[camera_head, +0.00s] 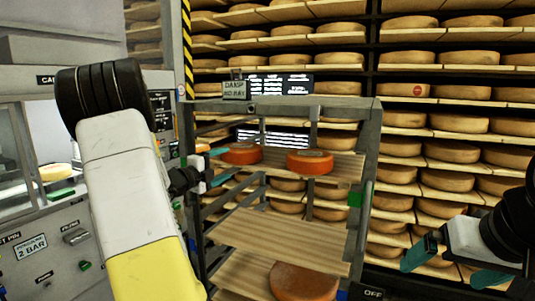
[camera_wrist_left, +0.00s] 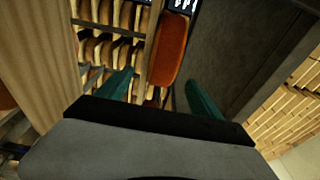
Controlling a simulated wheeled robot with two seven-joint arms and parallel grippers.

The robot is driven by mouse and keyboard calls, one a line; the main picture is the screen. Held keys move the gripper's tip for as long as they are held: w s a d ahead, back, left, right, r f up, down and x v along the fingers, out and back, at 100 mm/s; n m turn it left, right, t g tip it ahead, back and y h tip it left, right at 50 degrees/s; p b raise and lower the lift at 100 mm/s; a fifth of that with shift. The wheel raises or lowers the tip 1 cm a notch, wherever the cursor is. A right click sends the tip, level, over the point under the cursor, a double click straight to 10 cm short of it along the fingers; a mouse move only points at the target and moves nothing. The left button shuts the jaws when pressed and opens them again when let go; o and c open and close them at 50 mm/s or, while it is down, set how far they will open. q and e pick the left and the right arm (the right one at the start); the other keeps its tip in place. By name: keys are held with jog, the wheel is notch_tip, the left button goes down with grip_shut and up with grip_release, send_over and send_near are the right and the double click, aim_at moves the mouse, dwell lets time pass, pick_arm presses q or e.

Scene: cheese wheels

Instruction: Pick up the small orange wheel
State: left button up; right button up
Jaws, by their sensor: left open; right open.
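Two orange wheels lie on the rack's upper wooden shelf (camera_head: 340,168): a left one (camera_head: 241,154) and a right one (camera_head: 310,162). A larger-looking orange wheel (camera_head: 304,281) lies on the lower shelf. My left gripper (camera_head: 221,166) is open and empty at the left edge of the upper shelf, just left of the left wheel. In the left wrist view, an orange wheel (camera_wrist_left: 168,50) shows ahead of the open teal fingers (camera_wrist_left: 160,90), apart from them. My right gripper (camera_head: 452,264) is open and empty at the lower right, away from the wheels.
The grey rack frame (camera_head: 365,150) stands around the shelves, with a post close to my left gripper. Tall shelves of pale cheese wheels (camera_head: 410,175) fill the background. A machine panel (camera_head: 60,245) stands at the left. The middle shelf (camera_head: 275,232) is bare.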

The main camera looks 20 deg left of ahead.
aim_at(232, 157)
pick_arm(q)
jog(key=x, duration=0.5)
jog(key=shift+w+a+r, duration=0.25)
jog(key=shift+w+r, duration=0.05)
jog(key=shift+w, duration=0.1)
grip_shut()
jog(key=shift+d+r, duration=0.1)
jog(key=shift+r, duration=0.15)
